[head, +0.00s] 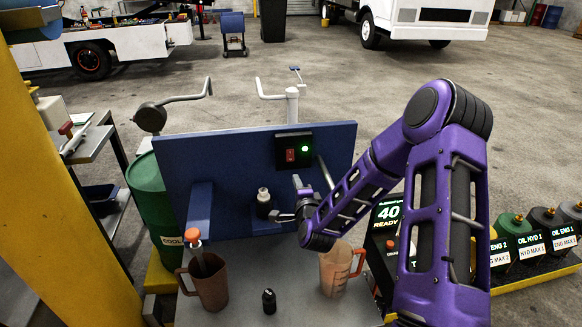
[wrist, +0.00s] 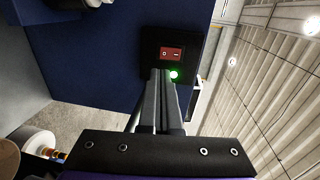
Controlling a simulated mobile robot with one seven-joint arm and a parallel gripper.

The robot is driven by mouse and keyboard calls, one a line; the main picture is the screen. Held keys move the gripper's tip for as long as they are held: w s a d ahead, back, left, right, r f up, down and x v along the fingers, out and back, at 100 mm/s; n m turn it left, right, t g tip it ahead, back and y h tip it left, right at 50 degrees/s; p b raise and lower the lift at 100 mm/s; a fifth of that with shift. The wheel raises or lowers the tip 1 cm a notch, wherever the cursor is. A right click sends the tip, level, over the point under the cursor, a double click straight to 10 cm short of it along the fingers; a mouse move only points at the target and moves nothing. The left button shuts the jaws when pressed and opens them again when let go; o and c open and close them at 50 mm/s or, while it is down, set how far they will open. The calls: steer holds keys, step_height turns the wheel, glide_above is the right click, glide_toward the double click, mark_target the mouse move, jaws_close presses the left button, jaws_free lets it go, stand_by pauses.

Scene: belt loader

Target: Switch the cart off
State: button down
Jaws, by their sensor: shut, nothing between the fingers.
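The cart's blue back panel (head: 240,170) carries a black switch plate (head: 283,150) near its upper right. My gripper (head: 297,181) is shut and empty, in front of the panel below the switch plate. In the wrist view its fingertips (wrist: 161,72) reach the plate's edge in the picture, close to the rocker and lamp; I cannot tell whether they touch.
A brown jug (head: 208,284), a clear jug (head: 334,270) and a small black bottle (head: 269,301) stand on the cart's grey top. A dark bottle with a pale cap (head: 263,203) is by the panel. A green drum (head: 148,200) stands left; several oil containers (head: 515,238) are right.

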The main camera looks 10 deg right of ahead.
mark_target(289, 162)
steer(key=w, duration=0.3)
steer(key=w+f, duration=0.1)
steer(key=w, duration=0.6)
steer(key=shift+f, duration=0.2)
steer(key=shift+w+f+b, duration=0.1)
steer(key=shift+w+b, duration=0.15)
steer(key=shift+b, duration=0.2)
